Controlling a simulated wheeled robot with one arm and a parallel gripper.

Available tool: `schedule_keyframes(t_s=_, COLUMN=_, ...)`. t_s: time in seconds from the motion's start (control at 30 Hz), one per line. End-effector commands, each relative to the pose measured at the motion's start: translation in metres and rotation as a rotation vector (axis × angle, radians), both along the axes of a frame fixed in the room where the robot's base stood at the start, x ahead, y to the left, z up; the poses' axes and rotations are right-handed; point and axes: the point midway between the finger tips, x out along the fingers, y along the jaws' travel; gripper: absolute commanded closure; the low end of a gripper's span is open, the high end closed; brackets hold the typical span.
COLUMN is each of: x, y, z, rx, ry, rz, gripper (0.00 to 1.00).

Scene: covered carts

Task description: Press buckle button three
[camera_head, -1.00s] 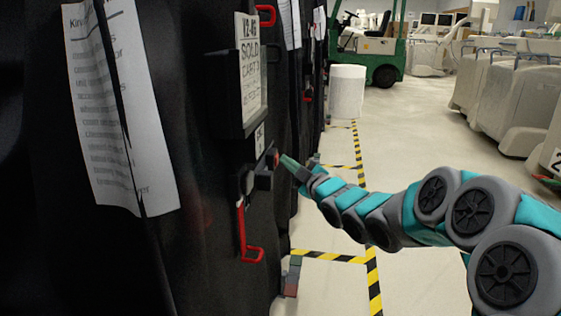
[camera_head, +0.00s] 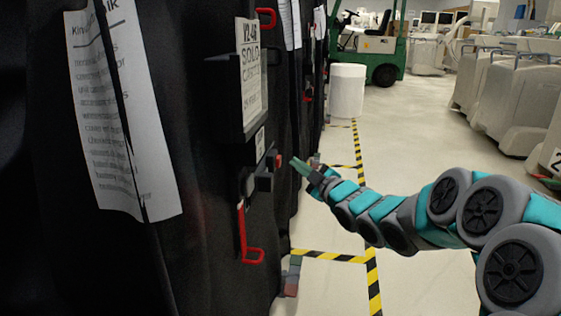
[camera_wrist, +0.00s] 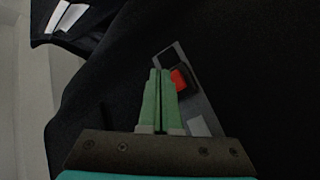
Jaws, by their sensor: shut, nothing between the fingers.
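The buckle (camera_head: 265,180) is a black block with a red button (camera_head: 277,161) on the side of the black-covered cart, below a sign. In the wrist view the red button (camera_wrist: 179,79) shows in a dark housing on a grey plate (camera_wrist: 201,110), just right of the fingertips. My gripper (camera_head: 294,162) has green fingers, shut and empty, a small gap to the right of the button in the head view. The wrist view shows the fingers (camera_wrist: 160,75) side by side. Which number this buckle has cannot be read.
A red handle (camera_head: 246,240) hangs below the buckle. The black cover (camera_head: 200,265) carries papers and a framed sign (camera_head: 250,70). More covered carts stand behind. A white bin (camera_head: 347,91) and green forklift (camera_head: 380,50) stand farther back. The floor right of the cart is open.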

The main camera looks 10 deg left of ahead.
Motion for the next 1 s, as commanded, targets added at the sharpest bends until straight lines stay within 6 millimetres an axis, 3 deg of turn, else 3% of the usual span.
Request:
schedule_keyframes(t_s=0.4, x=-0.001, y=-0.037, z=0.001, rx=0.000, ry=0.002, rz=-0.003, gripper=1.00)
schedule_keyframes(t_s=0.87, x=-0.001, y=-0.041, z=0.001, rx=-0.004, ry=0.013, rz=-0.011, gripper=1.00)
schedule_keyframes(t_s=1.0, x=-0.002, y=-0.058, z=-0.001, rx=-0.038, ry=0.106, rz=-0.087, gripper=1.00)
